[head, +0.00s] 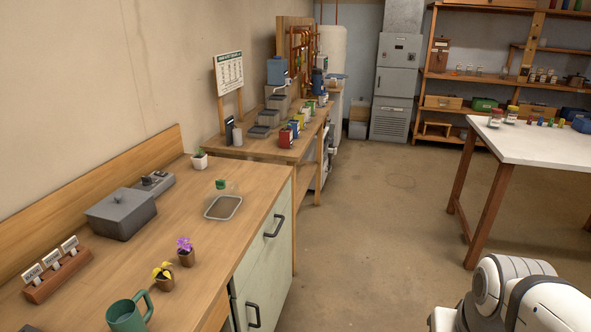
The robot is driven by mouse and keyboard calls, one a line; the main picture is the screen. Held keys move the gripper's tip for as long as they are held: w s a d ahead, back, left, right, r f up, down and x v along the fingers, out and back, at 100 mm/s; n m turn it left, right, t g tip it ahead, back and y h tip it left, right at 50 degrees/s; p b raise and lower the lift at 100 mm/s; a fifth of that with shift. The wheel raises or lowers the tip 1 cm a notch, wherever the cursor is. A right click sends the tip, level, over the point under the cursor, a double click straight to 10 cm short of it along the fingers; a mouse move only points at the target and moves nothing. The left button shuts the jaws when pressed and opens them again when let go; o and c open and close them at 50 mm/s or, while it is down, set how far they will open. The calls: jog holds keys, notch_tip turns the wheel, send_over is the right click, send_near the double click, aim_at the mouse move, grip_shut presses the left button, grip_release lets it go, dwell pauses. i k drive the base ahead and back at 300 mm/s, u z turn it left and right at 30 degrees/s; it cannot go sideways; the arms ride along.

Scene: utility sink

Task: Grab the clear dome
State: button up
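The clear dome (226,191) is small in the head view and hard to make out. It is see-through, with a green knob (221,184) on top. It appears to sit over a shallow light-rimmed tray (212,216) on the wooden counter, near the counter's right edge. Whether its lower rim touches the tray is too faint to tell. White parts of my arm show at the lower right, well away from the dome. My gripper is not in view.
A grey lidded box (121,215) stands left of the dome. A small white-potted plant (199,160) is behind it. A white-topped table (535,145) stands right. The floor between is clear.

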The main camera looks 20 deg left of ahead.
aim_at(219, 205)
jog(key=u, duration=0.4)
jog(key=i, duration=1.3)
jog(key=u, duration=1.15)
jog(key=i, duration=0.35)
jog(key=u, duration=0.2)
jog(key=k, duration=0.7)
jog(key=u, duration=0.2)
jog(key=i, duration=0.75)
jog(key=z, duration=0.1)
